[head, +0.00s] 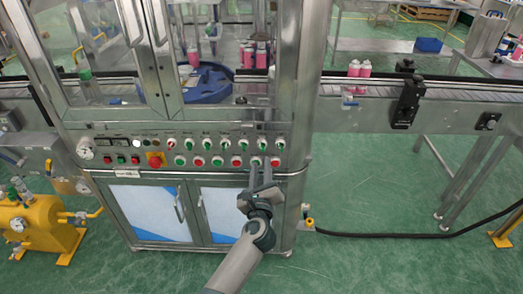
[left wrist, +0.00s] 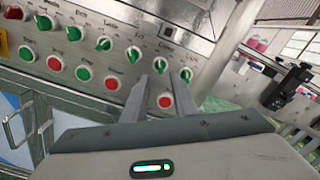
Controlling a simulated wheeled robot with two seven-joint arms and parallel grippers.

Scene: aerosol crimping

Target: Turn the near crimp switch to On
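The control panel has an upper row of green-knobbed rotary switches with small, blurred labels. The near crimp switch appears to be the second from the right (head: 262,146), also seen in the left wrist view (left wrist: 160,65), where a fingertip partly covers it; I cannot read its label for certain. My left gripper (head: 261,168) is in front of the panel, below the switches at the right end. In the left wrist view the gripper (left wrist: 169,68) has its fingers apart, with a red button (left wrist: 165,101) visible between them. Contact cannot be told. My right gripper is not in view.
A lower row of red and green buttons sits just under the switches. A red emergency stop (head: 155,160) is at the panel's left. The conveyor (head: 440,93) with pink bottles (head: 359,69) extends right. A yellow machine (head: 38,225) stands lower left.

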